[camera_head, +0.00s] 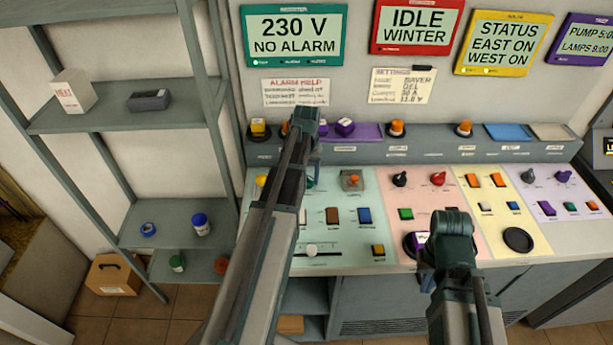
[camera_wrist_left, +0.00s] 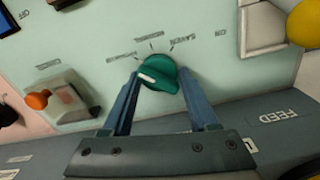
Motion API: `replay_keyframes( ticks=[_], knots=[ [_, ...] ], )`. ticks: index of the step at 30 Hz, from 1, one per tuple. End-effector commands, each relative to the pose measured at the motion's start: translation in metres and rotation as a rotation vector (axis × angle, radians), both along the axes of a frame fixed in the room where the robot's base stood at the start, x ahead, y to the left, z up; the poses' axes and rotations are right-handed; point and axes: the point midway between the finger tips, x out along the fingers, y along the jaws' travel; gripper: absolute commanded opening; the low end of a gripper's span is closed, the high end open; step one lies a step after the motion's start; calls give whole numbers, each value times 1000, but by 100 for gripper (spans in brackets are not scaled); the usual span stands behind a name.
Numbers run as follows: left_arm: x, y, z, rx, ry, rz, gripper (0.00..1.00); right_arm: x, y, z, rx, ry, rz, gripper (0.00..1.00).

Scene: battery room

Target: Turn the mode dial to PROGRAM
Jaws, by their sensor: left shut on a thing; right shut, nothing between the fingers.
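The green mode dial (camera_wrist_left: 158,74) sits on the pale green panel in the left wrist view, with small labels fanned around it. Its white mark is on the left side of the knob, towards the leftmost label; the labels are too blurred to read surely. My left gripper (camera_wrist_left: 160,82) has its two blue fingers on either side of the dial and is shut on it. In the head view my left arm covers most of this spot.
An orange-tipped switch (camera_wrist_left: 38,100) and a yellow knob (camera_wrist_left: 305,25) flank the dial. The red display (camera_head: 417,22) reads IDLE WINTER; the green display (camera_head: 293,36) reads 230 V NO ALARM. Shelves (camera_head: 120,119) stand at the left.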

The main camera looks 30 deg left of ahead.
Motion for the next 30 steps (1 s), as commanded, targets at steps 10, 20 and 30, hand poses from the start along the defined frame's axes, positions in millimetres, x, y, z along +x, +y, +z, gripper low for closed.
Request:
replay_keyframes(
  ticks=[10,20,30],
  knots=[
    [-2,-4,-1,-8,4,-3,69,0,0,0,0,0,0,0],
    [-1,-2,0,-3,2,-1,86,0,0,0,0,0,0,0],
    [0,-1,13,-1,1,-1,86,0,0,13,0,0,0,0]
  ],
)
